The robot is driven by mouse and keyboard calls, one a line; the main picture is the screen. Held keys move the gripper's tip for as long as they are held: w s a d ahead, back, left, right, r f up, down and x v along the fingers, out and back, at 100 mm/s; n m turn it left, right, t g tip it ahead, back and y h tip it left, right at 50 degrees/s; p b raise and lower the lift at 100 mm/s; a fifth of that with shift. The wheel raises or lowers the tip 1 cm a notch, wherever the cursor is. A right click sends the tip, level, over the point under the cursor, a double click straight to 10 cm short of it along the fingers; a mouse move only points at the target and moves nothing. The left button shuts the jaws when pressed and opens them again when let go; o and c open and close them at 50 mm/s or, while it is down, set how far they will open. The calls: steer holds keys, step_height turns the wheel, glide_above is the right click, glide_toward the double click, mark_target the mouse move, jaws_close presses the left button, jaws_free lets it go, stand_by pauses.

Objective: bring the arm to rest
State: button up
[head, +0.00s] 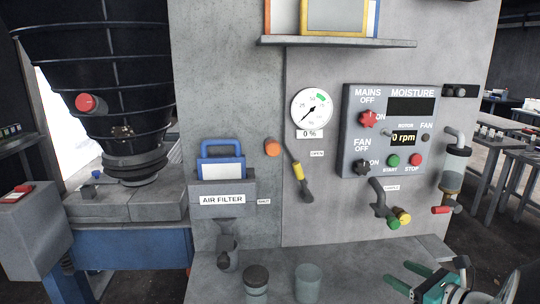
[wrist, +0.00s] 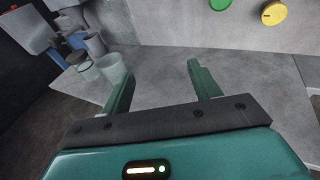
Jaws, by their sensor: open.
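My gripper (head: 409,279) is at the lower right of the head view, over the right part of the grey ledge below the control panel. In the wrist view my gripper (wrist: 158,80) has its two green fingers spread apart, with nothing between them. Bare grey ledge shows past the fingertips. It holds nothing, and no object touches the fingers in either view.
A glass beaker (head: 308,283) and a lidded jar (head: 256,280) stand on the ledge (head: 350,270) left of my gripper. Green and yellow knobs (head: 402,216) stick out from the wall above. A red-handled valve with a sight glass (head: 453,170) is at right.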

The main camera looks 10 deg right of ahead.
steer(key=s+a+n+g+y, duration=0.3)
steer(key=a+n+g, duration=0.5)
steer(key=a+n, duration=0.9)
steer(key=s+a+r+n+g+h, duration=0.1)
steer(key=s+a+r+n+h, duration=0.3)
steer(key=n, duration=1.1)
steer(key=s+a+h, duration=0.3)
steer(key=s+a, duration=0.2)
steer(key=shift+a+h, duration=0.25)
steer(key=shift+h, duration=0.15)
steer(key=shift+o, duration=0.6)
steer(key=shift+r, duration=0.1)
